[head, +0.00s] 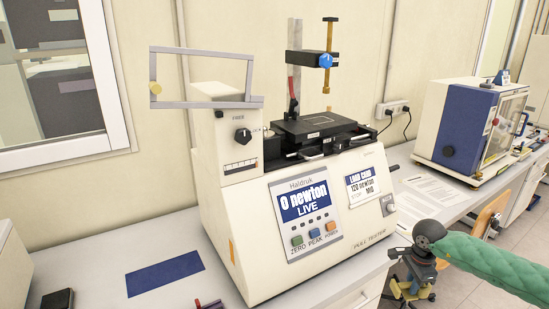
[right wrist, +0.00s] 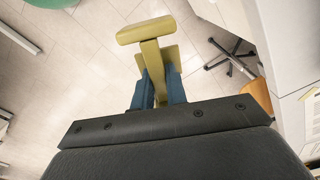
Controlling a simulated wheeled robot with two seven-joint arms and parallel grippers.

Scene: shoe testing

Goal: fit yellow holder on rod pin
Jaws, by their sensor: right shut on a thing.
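The yellow holder (right wrist: 146,30) is a T-shaped piece with a wide end bar, in the right wrist view. My right gripper (right wrist: 158,92) is shut on its stem between two blue fingers. In the head view my right gripper (head: 412,284) is at the lower right, past the bench's front edge, with part of the yellow holder (head: 401,293) showing below it. A brass rod (head: 329,38) hangs upright from a blue-knobbed clamp (head: 325,60) above the pull tester, with a narrow lower end (head: 326,86) that seems to be the pin. The holder is well apart from the rod. My left gripper is out of view.
The pull tester (head: 252,262) stands on the bench with a black platform (head: 310,126) under the rod and a grey frame (head: 205,52) at its left. A blue mat (head: 165,273) lies left of it. A boxy machine (head: 465,125) and papers (head: 437,191) are at the right.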

